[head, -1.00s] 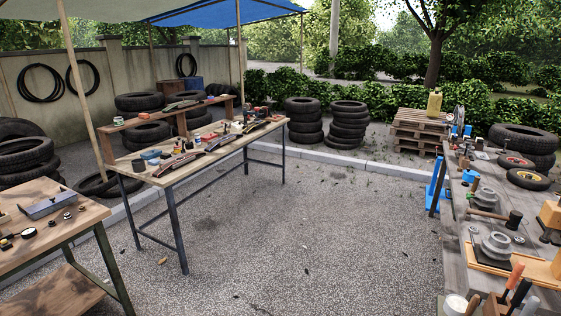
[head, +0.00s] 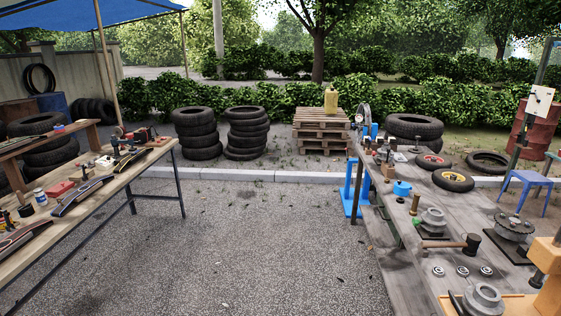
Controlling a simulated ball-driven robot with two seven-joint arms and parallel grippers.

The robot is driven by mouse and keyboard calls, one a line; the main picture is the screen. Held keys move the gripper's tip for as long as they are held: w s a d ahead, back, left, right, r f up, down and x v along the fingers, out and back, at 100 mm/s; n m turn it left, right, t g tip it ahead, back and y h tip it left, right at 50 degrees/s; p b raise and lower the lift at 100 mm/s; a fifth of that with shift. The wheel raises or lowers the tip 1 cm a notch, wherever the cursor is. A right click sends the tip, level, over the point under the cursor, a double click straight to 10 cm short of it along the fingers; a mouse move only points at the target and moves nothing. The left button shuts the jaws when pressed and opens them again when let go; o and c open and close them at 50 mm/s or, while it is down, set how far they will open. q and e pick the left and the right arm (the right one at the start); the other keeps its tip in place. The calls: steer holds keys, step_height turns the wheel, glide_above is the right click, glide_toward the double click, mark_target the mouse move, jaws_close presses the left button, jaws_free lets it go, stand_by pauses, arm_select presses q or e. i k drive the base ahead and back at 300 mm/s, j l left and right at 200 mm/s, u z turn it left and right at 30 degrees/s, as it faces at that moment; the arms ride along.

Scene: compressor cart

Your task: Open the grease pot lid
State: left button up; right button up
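No grease pot can be made out for sure. A small round blue container (head: 402,188) with a raised top stands on the grey workbench (head: 398,238) at the right; I cannot tell whether it is the grease pot or whether its top is a lid. A small white jar (head: 40,196) stands on the wooden table (head: 108,190) at the left. Neither of my grippers is in view.
The grey bench also holds a mallet (head: 460,243), metal hubs (head: 432,221) and small wheels (head: 453,181). Tyre stacks (head: 246,135) and pallets (head: 320,130) stand at the back by a kerb. The gravel ground (head: 235,240) between the tables is open.

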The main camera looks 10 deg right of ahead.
mark_target(399, 183)
steer(key=i+l+z, duration=0.2)
steer(key=i, duration=0.55)
steer(key=i+j+z, duration=0.25)
steer(key=i, duration=0.45)
steer(key=i+z, duration=0.2)
steer(key=i, duration=0.5)
steer(key=i+j+z, duration=0.1)
steer(key=i+z, duration=0.3)
steer(key=i, duration=0.15)
steer(key=i+j+z, duration=0.25)
steer(key=i+z, duration=0.15)
steer(key=i, duration=0.2)
